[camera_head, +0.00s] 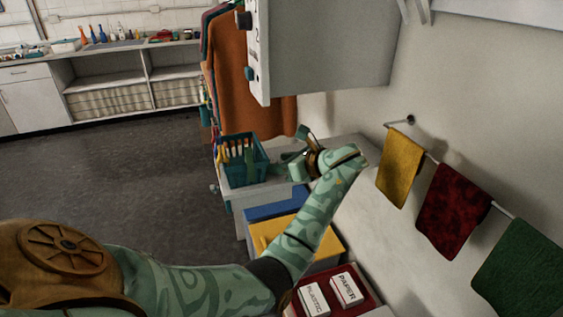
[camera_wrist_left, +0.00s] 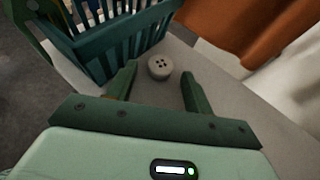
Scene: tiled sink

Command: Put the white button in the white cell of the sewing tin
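The white button (camera_wrist_left: 160,67), round with several holes, lies on the pale counter top in the left wrist view. My left gripper (camera_wrist_left: 158,76) is open, with one green finger to each side of the button near the fingertips. A gap shows between the button and each finger; I cannot tell its height above the counter. In the head view my left gripper (camera_head: 299,158) is over the counter by the teal basket, and the button cannot be made out there. I cannot make out the sewing tin or its white cell in either view. My right gripper is not in view.
The teal basket (camera_head: 240,160) stands close left of my gripper; it also shows in the left wrist view (camera_wrist_left: 125,50). Orange cloth (camera_head: 240,75) hangs behind. A grey cabinet (camera_head: 330,45) overhangs the back. Yellow, red and green towels hang on the right wall.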

